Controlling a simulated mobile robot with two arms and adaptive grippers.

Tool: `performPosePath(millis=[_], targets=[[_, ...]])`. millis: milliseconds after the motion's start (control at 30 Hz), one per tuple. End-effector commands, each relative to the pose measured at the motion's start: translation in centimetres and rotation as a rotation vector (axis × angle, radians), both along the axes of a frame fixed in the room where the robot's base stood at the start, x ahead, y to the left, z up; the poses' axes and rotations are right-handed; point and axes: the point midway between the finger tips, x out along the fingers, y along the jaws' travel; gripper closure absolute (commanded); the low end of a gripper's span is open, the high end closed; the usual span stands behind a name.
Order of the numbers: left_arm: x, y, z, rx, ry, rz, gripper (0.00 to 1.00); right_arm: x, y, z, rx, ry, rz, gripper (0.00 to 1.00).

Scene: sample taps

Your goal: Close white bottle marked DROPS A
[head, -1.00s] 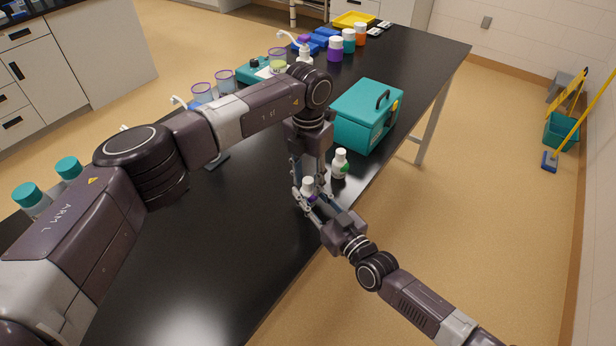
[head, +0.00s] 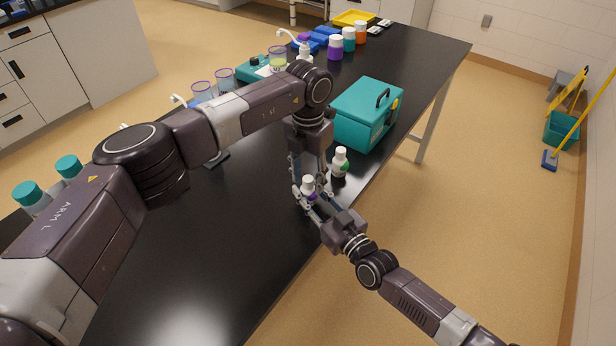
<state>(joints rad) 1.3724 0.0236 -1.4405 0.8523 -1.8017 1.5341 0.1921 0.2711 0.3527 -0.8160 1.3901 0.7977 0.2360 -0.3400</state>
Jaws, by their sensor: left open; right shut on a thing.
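A small white bottle with a purple label (head: 308,195) and a white top stands at the table's right side. My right gripper (head: 313,202) is shut on it low down, from the front right. My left gripper (head: 308,181) points down just above and behind the bottle's top, with its fingers apart; I cannot tell whether it touches the top. A second white bottle with a green label (head: 340,167) and white cap stands just behind, to the right. The print on both labels is too small to read, so I cannot tell which is DROPS A.
A teal case (head: 364,116) with a black handle stands behind the bottles. Cups, coloured jars (head: 336,48) and a yellow tray (head: 353,19) are farther back. Teal-capped containers (head: 28,195) stand at the left. The black table (head: 215,260) is clear in front.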

Motion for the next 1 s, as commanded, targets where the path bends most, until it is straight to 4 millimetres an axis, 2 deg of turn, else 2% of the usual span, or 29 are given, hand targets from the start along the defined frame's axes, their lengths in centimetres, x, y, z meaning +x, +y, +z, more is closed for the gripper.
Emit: performPosePath(millis=[167, 600, 800, 1000], targets=[[0.1, 0.0, 1.6, 0.0, -0.004, 0.0, 0.6, 0.0, 0.0, 0.0, 0.0, 0.0, 0.0, 1.0], [0.1, 0.0, 10.1, 0.0, -0.001, 0.0, 0.6, 0.0, 0.0, 0.0, 0.0, 0.0, 0.0, 1.0], [0.1, 0.0, 11.8, 0.0, 0.0, 0.0, 0.6, 0.0, 0.0, 0.0, 0.001, -0.001, 0.0, 1.0], [0.0, 0.0, 12.0, 0.001, 0.001, 0.0, 0.6, 0.0, 0.0, 0.0, 0.001, -0.001, 0.0, 1.0]])
